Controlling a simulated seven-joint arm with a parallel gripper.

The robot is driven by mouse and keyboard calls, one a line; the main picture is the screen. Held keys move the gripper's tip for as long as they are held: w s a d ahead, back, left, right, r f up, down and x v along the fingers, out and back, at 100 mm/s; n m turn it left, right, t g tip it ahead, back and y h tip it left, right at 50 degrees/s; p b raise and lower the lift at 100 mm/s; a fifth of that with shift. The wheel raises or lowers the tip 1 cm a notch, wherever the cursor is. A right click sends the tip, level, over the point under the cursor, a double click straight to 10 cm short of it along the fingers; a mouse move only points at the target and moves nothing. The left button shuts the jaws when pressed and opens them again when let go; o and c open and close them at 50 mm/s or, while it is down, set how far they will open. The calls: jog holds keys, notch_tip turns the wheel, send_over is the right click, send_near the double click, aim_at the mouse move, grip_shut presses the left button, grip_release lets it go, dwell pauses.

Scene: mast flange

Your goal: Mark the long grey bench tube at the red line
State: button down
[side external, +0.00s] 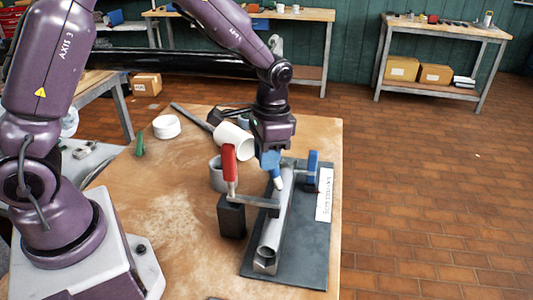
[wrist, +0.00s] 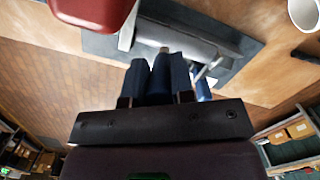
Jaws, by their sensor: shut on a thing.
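The long grey bench tube (side external: 273,232) lies in a holder on a dark grey base plate (side external: 310,262), and its side also shows in the wrist view (wrist: 190,45). My gripper (side external: 270,160) is above the tube's far part, pointing down. It is shut on a slim marker (side external: 278,183) whose pale tip points down at or just above the tube; I cannot tell whether they touch. In the wrist view the marker is mostly hidden between the dark blue fingers (wrist: 155,80). I cannot make out the red line.
A red-handled clamp (side external: 229,163) on a black block (side external: 231,218) reaches its bar over the tube from the left. A blue upright handle (side external: 312,163) stands right of it.

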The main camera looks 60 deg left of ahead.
jog(key=shift+f, duration=0.55)
dwell(0.6)
jog(key=shift+r, duration=0.1)
dwell(0.4)
jog(key=shift+r, duration=3.45)
